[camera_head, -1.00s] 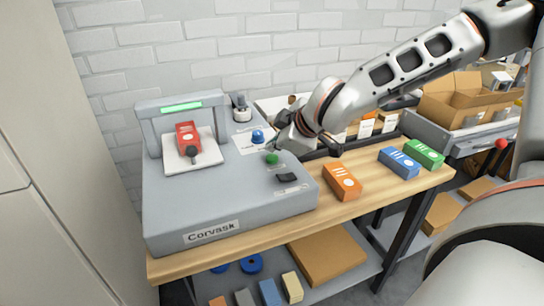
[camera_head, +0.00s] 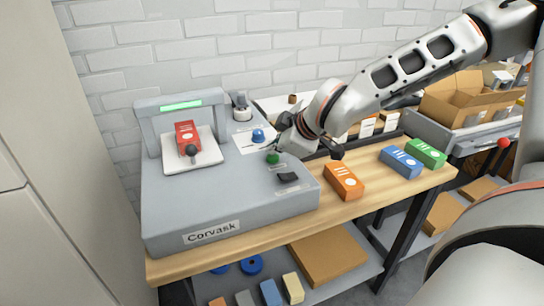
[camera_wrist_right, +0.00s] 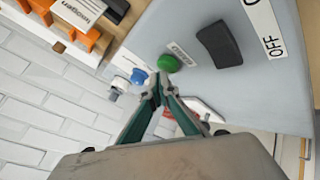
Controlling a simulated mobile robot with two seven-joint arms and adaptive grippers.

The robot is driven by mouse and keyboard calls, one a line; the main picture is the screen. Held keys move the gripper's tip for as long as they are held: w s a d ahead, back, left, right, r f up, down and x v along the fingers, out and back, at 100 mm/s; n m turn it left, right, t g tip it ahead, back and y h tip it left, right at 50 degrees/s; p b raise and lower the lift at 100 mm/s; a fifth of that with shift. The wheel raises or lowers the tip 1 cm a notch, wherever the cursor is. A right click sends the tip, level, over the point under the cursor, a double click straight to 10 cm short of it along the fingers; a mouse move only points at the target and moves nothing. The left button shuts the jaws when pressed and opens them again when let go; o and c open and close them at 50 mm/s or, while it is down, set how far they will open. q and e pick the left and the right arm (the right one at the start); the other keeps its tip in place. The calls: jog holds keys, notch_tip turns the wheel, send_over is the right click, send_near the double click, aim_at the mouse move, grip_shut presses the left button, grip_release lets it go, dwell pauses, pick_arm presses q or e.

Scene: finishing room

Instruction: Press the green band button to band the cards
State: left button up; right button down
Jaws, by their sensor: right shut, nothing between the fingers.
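The green band button (camera_head: 273,158) is a small round cap on top of the grey banding machine (camera_head: 215,205). It also shows in the right wrist view (camera_wrist_right: 169,63), just beyond my fingertips. My right gripper (camera_head: 273,147) is shut and empty, its tips close behind the button. In the right wrist view the shut fingertips (camera_wrist_right: 160,86) are beside the green cap; I cannot tell whether they touch it. The red card pack (camera_head: 186,135) lies on a white plate (camera_head: 206,155) under the arch, which has a lit green strip. My left gripper is not in view.
A blue button (camera_head: 258,136) and a black rocker switch (camera_head: 288,178) flank the green one. Orange (camera_head: 343,181), blue (camera_head: 400,162) and green (camera_head: 425,153) boxes stand on the wooden bench to the right. An open cardboard box (camera_head: 460,105) is farther right.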

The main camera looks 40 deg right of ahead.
aim_at(274, 158)
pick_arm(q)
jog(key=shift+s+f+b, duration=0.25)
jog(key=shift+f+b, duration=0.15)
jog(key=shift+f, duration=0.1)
pick_arm(e)
jog(key=shift+f, duration=0.55)
dwell(0.7)
jog(key=shift+r, duration=0.1)
jog(key=shift+r+p, duration=0.4)
jog(key=shift+r, duration=0.45)
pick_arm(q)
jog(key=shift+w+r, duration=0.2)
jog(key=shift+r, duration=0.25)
pick_arm(e)
jog(key=shift+r, duration=0.1)
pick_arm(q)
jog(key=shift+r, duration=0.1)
pick_arm(e)
jog(key=shift+r+p, duration=1.3)
jog(key=shift+r, duration=1.25)
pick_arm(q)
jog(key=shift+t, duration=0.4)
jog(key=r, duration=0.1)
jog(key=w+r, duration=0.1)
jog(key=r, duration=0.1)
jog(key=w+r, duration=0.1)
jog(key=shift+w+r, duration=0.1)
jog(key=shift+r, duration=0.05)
pick_arm(e)
jog(key=shift+f, duration=0.1)
